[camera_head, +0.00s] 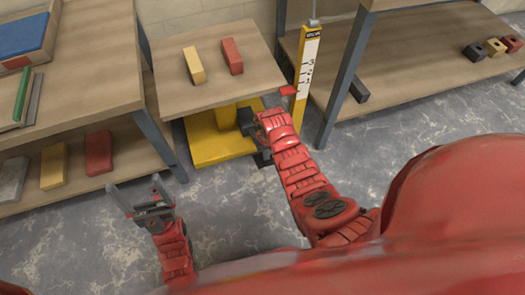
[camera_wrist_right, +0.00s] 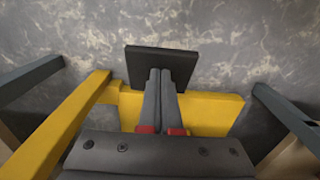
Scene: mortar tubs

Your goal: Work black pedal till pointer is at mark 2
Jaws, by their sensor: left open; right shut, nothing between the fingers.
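The black pedal (camera_wrist_right: 187,62) is a flat dark plate in the right wrist view. The shut, empty fingers of my right gripper (camera_wrist_right: 167,75) overlap it; I cannot tell whether they touch it. In the head view a dark edge of the pedal (camera_head: 263,158) shows beside the yellow base, partly hidden by my right arm. The red pointer (camera_head: 289,91) stands at the yellow post with the white scale (camera_head: 308,68), near the lowest visible mark, below mark 2. My left gripper (camera_head: 139,196) is open and empty over the floor at left.
A platform (camera_head: 210,80) with a yellow brick (camera_head: 194,65) and a red brick (camera_head: 232,56) sits above the yellow base (camera_head: 215,147). Shelves with bricks flank it left and right. Grey floor is free in front.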

